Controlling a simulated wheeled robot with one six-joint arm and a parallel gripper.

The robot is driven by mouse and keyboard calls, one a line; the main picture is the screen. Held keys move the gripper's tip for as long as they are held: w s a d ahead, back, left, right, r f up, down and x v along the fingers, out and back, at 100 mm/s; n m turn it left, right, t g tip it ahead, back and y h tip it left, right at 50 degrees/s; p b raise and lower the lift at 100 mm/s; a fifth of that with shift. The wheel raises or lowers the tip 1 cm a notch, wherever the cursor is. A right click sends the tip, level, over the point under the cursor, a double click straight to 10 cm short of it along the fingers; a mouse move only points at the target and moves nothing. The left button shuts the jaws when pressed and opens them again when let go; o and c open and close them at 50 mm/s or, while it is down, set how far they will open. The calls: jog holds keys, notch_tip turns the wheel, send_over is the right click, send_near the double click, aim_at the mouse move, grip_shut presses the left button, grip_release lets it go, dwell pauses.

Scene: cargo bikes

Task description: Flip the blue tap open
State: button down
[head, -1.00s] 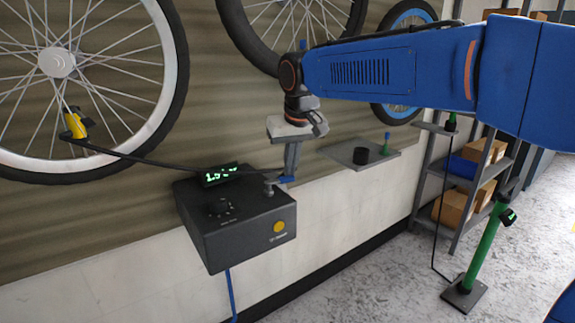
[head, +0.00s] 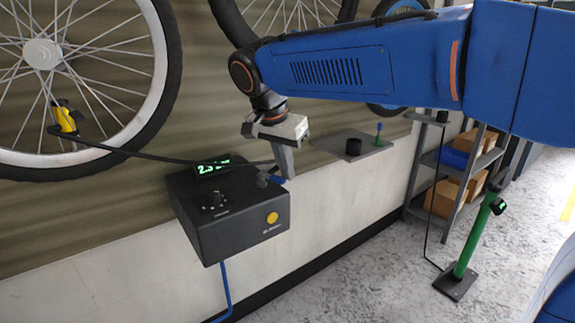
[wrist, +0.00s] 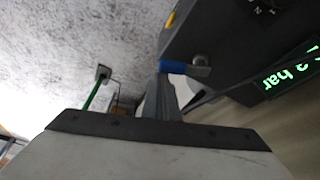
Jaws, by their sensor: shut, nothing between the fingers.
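The blue tap (head: 276,179) is a small blue-ended lever on a grey fitting at the top right edge of the dark box (head: 205,222). In the head view its blue end points right, past the box's edge. It also shows in the wrist view (wrist: 174,68), lying sideways at the fingertips. My gripper (head: 288,174) is shut and empty, pointing down right beside the blue end. Its fingers (wrist: 162,82) reach the lever in the wrist view and hide a little of it. I cannot tell whether they touch it.
A green display (head: 211,166) on the box reads about 2.3 bar. A black hose runs left to a yellow pump head (head: 67,119) at a wheel. A green stand (head: 477,240) is on the right.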

aim_at(284, 180)
jog(key=m, duration=0.1)
jog(key=s+a+m, duration=0.1)
jog(key=m, duration=0.1)
jog(key=shift+s+g+h, duration=0.25)
jog(key=shift+g+h, duration=0.15)
jog(key=shift+s+a, duration=0.2)
jog(key=shift+s, duration=0.1)
jog(key=shift+s, duration=0.1)
jog(key=shift+w+d, duration=0.35)
notch_tip(284, 180, up, 10)
jog(key=shift+f, duration=0.25)
dwell(0.5)
jog(key=shift+s, duration=0.1)
